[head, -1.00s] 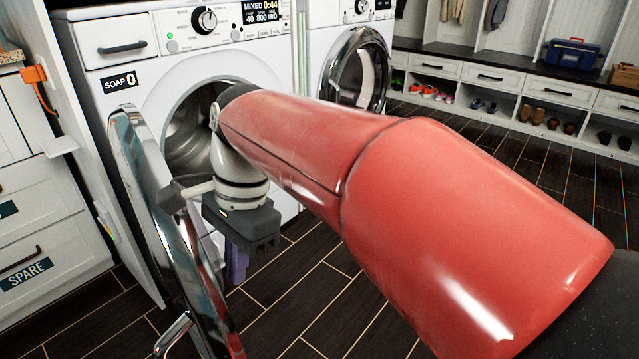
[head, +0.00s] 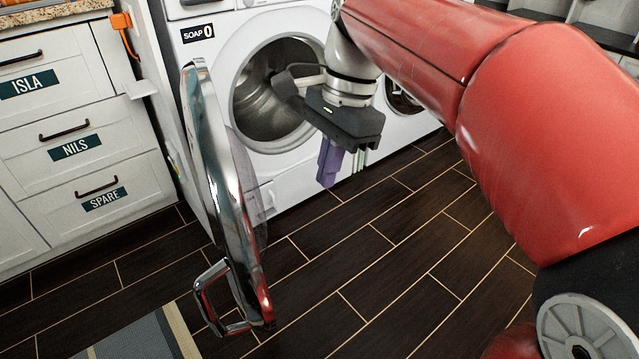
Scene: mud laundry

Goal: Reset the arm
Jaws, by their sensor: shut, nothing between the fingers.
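My gripper (head: 330,163) hangs fingers-down at the end of my red and white arm, in front of the washer. The dark gripper body covers part of the washer front. The nearer washer (head: 188,75) has its round door (head: 228,185) swung open toward the left. Its steel drum (head: 260,105) shows no laundry in the part I can see. The gripper is right of the open door and apart from it in the picture.
A second washer (head: 400,125) is partly behind my arm. A striped mat (head: 145,335) lies at the bottom. The dark tiled floor (head: 370,260) is clear.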

